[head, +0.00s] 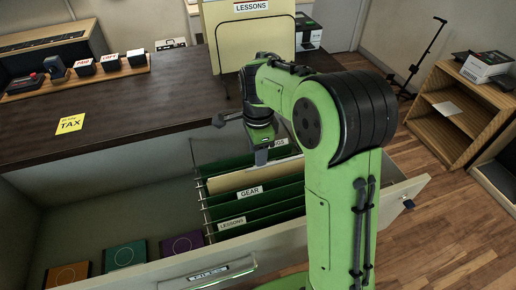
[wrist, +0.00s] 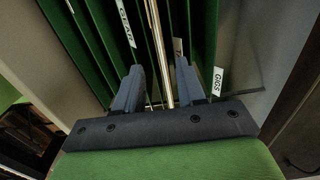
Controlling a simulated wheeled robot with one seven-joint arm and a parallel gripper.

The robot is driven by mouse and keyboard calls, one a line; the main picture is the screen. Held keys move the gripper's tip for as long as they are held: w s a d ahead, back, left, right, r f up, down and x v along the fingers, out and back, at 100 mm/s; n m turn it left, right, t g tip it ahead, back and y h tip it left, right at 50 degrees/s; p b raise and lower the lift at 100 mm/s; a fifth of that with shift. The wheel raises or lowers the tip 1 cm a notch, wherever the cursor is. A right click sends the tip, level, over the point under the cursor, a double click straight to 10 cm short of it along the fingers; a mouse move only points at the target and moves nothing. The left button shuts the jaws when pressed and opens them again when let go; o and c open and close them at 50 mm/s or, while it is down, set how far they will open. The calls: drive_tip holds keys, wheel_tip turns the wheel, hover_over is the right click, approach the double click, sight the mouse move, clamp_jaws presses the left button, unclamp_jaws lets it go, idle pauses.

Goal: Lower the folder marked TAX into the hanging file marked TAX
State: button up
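A manila folder (head: 240,178) stands in the open drawer among the green hanging files, between the tabs GEAR (head: 250,192) and GIGS; no label on it is readable. In the wrist view its thin top edge (wrist: 158,45) runs between my two fingers. My gripper (head: 246,138) is over the drawer. In the wrist view its fingers (wrist: 158,85) are apart, one on each side of the folder, with gaps visible. A white tab (wrist: 178,48) partly hidden by the right finger shows what seems a T. The GIGS tab (wrist: 218,80) is to its right.
A LESSONS folder (head: 255,42) stands upright on the dark desk (head: 150,105) behind my arm. A yellow TAX note (head: 70,124) lies on the desk. The drawer's front wall (head: 285,245) and side edges surround the files. Coloured cases (head: 125,255) lie at the drawer's left.

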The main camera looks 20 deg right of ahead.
wheel_tip(320, 180, up, 16)
drive_tip(key=p, duration=0.4)
drive_tip(key=shift+p, duration=0.4)
drive_tip(key=shift+f, duration=0.15)
